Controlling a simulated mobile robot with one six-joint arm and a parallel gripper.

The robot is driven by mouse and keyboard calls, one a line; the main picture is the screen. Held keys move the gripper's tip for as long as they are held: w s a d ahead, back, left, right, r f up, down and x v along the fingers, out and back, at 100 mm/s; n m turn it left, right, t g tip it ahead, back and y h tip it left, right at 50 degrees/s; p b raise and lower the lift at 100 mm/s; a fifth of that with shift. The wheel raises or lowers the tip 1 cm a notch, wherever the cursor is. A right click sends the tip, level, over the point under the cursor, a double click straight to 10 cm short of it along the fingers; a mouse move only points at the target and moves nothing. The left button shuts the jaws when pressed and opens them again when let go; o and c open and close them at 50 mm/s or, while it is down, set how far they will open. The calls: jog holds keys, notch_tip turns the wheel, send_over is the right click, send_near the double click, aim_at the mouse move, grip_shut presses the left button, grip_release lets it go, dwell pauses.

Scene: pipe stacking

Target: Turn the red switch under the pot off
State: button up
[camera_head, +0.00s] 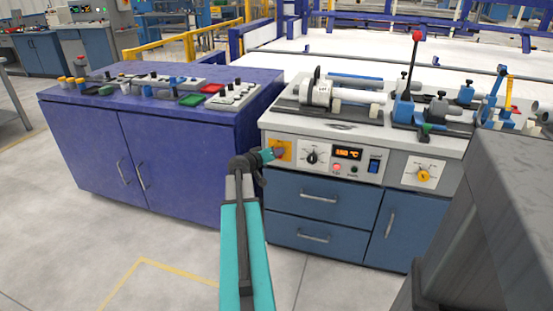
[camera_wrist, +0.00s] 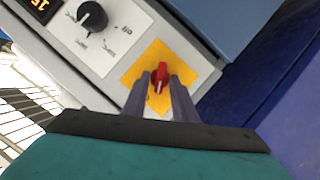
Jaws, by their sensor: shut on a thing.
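The red switch (camera_wrist: 160,77) is a rotary knob on a square yellow plate (camera_wrist: 133,73) in the wrist view. The plate also shows in the head view (camera_head: 287,148), at the left end of the control panel. My gripper (camera_wrist: 161,84) has its two grey fingers on either side of the knob, shut on it. In the head view my gripper (camera_head: 270,153) reaches the yellow plate and hides the knob. A white cylinder with a label (camera_head: 316,93) lies on the bench above the panel; I cannot tell whether it is the pot.
Beside the plate are a black dial (camera_head: 312,157), a lit orange display (camera_head: 347,153) and a blue rocker switch (camera_head: 374,166). A yellow knob (camera_head: 424,175) sits farther right. A purple cabinet (camera_head: 180,160) stands close on the left. A dark grey block (camera_head: 490,230) fills the right foreground.

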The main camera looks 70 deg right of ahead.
jog(key=shift+w+f+n+g+h+b, duration=0.15)
jog(key=shift+n+g+h+b, duration=0.35)
jog(key=shift+n+b, duration=0.9)
jog(key=shift+w+f+n+g+h+b, duration=0.1)
jog(key=shift+f+n+g+h+b, duration=0.3)
jog(key=shift+n+b, duration=1.05)
jog(key=shift+w+f+n+g+h+b, duration=0.1)
jog(key=shift+n+g+h+b, duration=0.5)
jog(key=shift+n+b, duration=0.8)
jog(key=shift+n, duration=0.35)
jog(key=o, duration=0.7)
jog(key=shift+c, duration=0.2)
jog(key=shift+a+r, duration=0.1)
